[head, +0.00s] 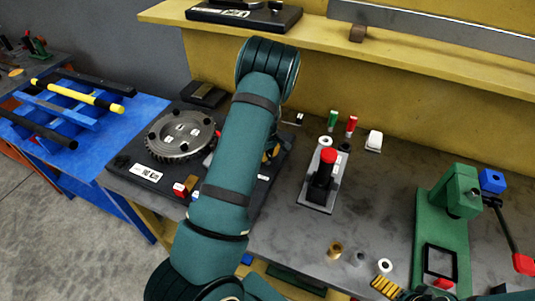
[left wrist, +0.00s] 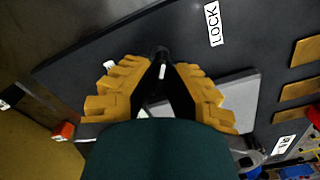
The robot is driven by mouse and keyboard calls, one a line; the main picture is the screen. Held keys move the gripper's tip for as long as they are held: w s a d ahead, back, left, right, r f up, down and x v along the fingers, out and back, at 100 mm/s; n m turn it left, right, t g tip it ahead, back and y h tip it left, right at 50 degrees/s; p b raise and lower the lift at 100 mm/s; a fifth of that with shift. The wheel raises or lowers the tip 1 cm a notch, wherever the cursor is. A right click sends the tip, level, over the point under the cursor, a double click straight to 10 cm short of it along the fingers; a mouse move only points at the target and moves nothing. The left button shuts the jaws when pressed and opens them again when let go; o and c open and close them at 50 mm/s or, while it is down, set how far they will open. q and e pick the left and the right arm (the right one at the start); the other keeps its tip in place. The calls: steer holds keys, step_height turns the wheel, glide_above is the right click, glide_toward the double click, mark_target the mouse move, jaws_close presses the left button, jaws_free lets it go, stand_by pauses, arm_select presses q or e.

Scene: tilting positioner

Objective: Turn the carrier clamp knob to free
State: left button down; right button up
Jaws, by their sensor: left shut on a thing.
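The tilting positioner has a dark base plate (head: 130,160) with a round toothed disc (head: 180,150) on it, left of my arm in the head view. My left gripper (head: 272,152) is mostly hidden behind my own arm there. In the left wrist view its yellow ribbed fingers (left wrist: 162,75) close together at a small black knob (left wrist: 162,52) with a white mark. A white LOCK label (left wrist: 213,24) lies beyond it to the right. The knob is hidden in the head view. A yellow ribbed piece (head: 385,287) at the bottom edge looks like part of my right gripper.
A small stand with a red-topped black post (head: 327,165) is right of the positioner. A green press (head: 450,215) stands at the right. Small rings lie at the front. A yellow shelf (head: 400,55) runs along the back. A blue rack (head: 75,115) is at the left.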

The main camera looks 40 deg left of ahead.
arm_select(q)
steer(key=n, duration=0.6)
steer(key=shift+s+p, duration=0.1)
steer(key=shift+p, duration=0.3)
steer(key=shift+n, duration=0.3)
steer(key=c, duration=1)
jaws_free()
steer(key=shift+r, duration=0.5)
step_height(320, 180, up, 11)
